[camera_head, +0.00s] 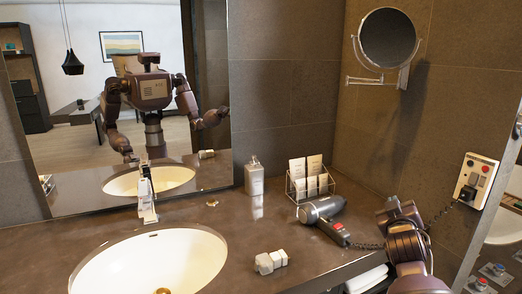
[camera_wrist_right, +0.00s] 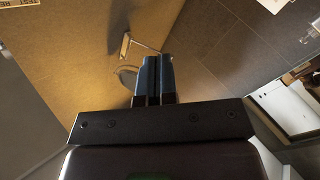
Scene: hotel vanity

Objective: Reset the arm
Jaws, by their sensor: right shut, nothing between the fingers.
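My right arm comes in at the lower right of the head view. Its gripper (camera_head: 392,203) is above the right end of the counter, close to the hair dryer's coiled cord and apart from the dryer. In the right wrist view the two dark fingers (camera_wrist_right: 153,80) are together with nothing between them. They point toward the wall and mirror area. My left gripper is not directly in view. The mirror (camera_head: 95,60) reflects my body and arms.
A hair dryer (camera_head: 324,212) lies on the counter (camera_head: 225,222), its cord running to a wall holder (camera_head: 474,180). A wire rack (camera_head: 310,180), a bottle (camera_head: 254,176) and small white blocks (camera_head: 271,261) stand nearby. The sink (camera_head: 148,262) is left. A round mirror (camera_head: 387,38) hangs above.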

